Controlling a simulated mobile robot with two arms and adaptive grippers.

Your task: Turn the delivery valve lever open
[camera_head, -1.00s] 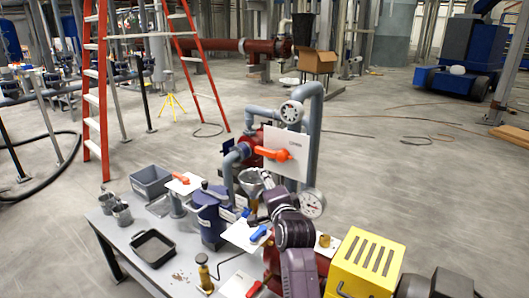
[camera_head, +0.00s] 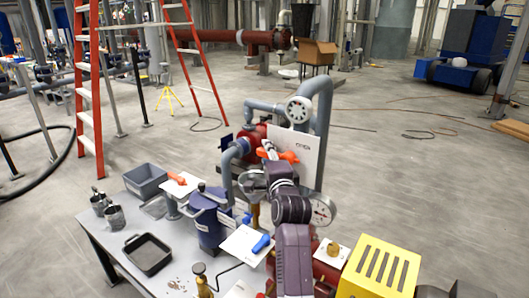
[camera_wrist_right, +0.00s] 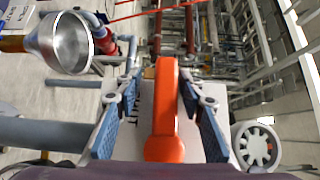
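The orange valve lever (camera_head: 289,156) sits in front of a white plate (camera_head: 306,150) on the grey pipework; the print on the plate is too small to read. In the right wrist view the lever (camera_wrist_right: 165,112) points toward the camera. My right gripper (camera_wrist_right: 160,95) is open, with one blue-padded finger on each side of the lever. A gap shows on the left, and the right finger is closer to the lever. In the head view my right gripper (camera_head: 271,160) is at the lever's left part and partly hides it. My left gripper is not in view.
A metal funnel (camera_wrist_right: 62,42) is beside the left finger and a grey handwheel (camera_wrist_right: 257,147) to the right. Another orange lever (camera_head: 176,179), a blue lever (camera_head: 262,243) and a yellow slotted cover (camera_head: 378,268) are nearby.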

